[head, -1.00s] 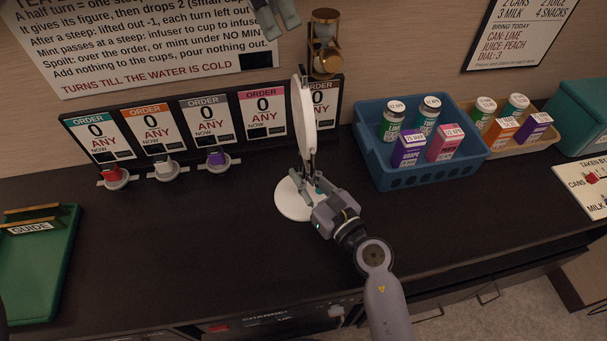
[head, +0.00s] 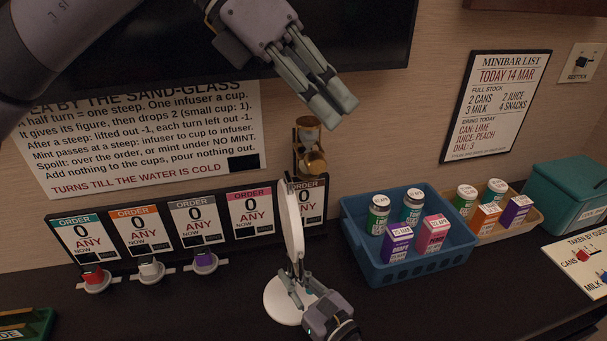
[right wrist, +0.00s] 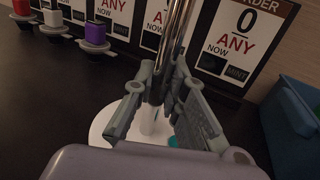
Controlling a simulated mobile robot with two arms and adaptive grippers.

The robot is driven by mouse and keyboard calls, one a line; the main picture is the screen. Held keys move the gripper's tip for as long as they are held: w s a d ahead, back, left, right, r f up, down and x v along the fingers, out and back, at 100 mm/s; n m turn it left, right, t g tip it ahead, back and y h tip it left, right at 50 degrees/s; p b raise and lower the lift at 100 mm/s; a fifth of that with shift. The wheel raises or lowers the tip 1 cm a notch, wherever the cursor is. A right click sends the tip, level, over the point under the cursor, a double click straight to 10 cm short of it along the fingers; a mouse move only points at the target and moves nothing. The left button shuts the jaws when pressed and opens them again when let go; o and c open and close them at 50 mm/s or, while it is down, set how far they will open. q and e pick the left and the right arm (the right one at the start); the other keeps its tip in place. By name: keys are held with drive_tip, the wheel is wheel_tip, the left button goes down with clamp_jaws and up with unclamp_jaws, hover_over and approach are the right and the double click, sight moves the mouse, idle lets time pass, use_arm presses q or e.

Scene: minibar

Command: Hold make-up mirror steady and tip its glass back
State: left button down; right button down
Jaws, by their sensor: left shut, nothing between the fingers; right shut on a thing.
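The make-up mirror stands on the dark counter, with its white round glass (head: 291,222) seen nearly edge-on in the head view. Its white base disc (head: 284,301) lies flat on the counter. My right gripper (head: 302,287) is shut on the mirror's metal stem (right wrist: 160,60), low down, just above the base; the right wrist view shows the fingers (right wrist: 158,100) on both sides of the stem. My left gripper (head: 335,108) is shut and empty, high in front of the wall, above and to the right of the glass and apart from it.
A sand-glass (head: 307,135) hangs on the wall behind the mirror. Order cards (head: 194,220) line the wall to the left. A blue basket (head: 410,264) with cans and cartons stands close on the right, with a tan tray (head: 520,228) beyond.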

use_arm(q)
drive_tip(key=s+d+r+n+g+h, duration=0.2)
drive_tip(key=d+r+h, duration=0.3)
drive_tip(key=r, duration=0.4)
drive_tip(key=s+d+r+n+g+h, duration=0.15)
drive_tip(key=d+r+h, duration=0.35)
drive_tip(key=r, duration=0.5)
drive_tip(key=w+r+n+t+h, duration=0.4)
drive_tip(key=w+r+n+h, duration=0.1)
drive_tip(key=r+n, duration=0.3)
drive_tip(key=w+a+n+t+y, duration=0.1)
drive_tip(key=w+n+t+y, duration=0.1)
drive_tip(key=w+n+t, duration=0.8)
drive_tip(key=w+a+f+n+y, duration=0.1)
drive_tip(key=w+f+n+y, duration=0.2)
drive_tip(key=f+n+y, duration=0.5)
drive_tip(key=w+a+f+n+y, duration=0.15)
drive_tip(key=f+n+y, duration=0.25)
drive_tip(key=f+n, duration=0.45)
drive_tip(key=s+a+f+m+g+y, duration=0.3)
drive_tip(key=s+a+f+g+y, duration=0.2)
drive_tip(key=f, duration=0.8)
drive_tip(key=s+a+g, duration=0.3)
drive_tip(key=s+g, duration=0.1)
drive_tip(key=s, duration=0.1)
drive_tip(key=shift+s+f+y, duration=0.3)
drive_tip(key=shift+s, duration=0.05)
